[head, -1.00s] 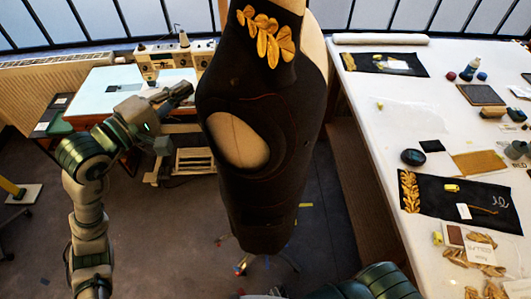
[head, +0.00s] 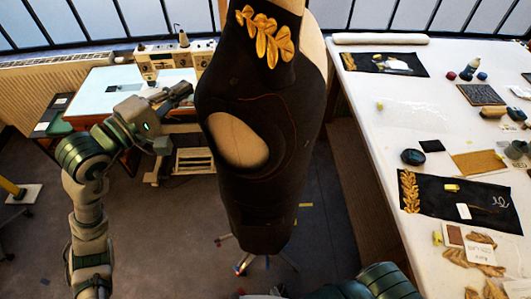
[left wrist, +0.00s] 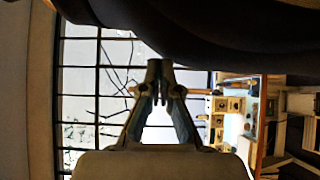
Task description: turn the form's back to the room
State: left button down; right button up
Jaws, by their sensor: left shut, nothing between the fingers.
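The dress form (head: 265,185) stands in the middle of the head view, wearing a black garment with gold leaf embroidery (head: 266,37) at the top. An oval opening in the garment's side bares the beige form (head: 237,140). My left gripper (head: 186,92) is at the form's left side at upper-body height, fingers shut and empty. In the left wrist view the shut fingers (left wrist: 160,72) are close to the dark garment (left wrist: 225,35) across the top; whether they touch it I cannot tell. My right gripper is out of view. The form's foot is partly hidden.
A white table (head: 385,130) runs along the right with embroidered black pieces (head: 455,207), gold leaves and tools. A sewing machine table (head: 105,95) stands behind my left arm. A brown panel edges the table, close to the form. Grey floor is open between.

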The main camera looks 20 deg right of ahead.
aim_at(199, 106)
pick_arm(q)
jog(key=shift+s, duration=0.1)
jog(key=s+n+t, duration=0.1)
jog(key=s+d+t+y, duration=0.1)
jog(key=s, duration=0.1)
jog(key=s+d+n+t+y+b, duration=0.1)
jog(key=s, duration=0.1)
jog(key=shift+s+r+n, duration=0.1)
jog(key=shift+s+n, duration=0.15)
jog(key=shift+n, duration=0.05)
jog(key=shift+s+d+t+y, duration=0.15)
jog(key=shift+d+t+y, duration=0.05)
jog(key=shift+t+y, duration=0.1)
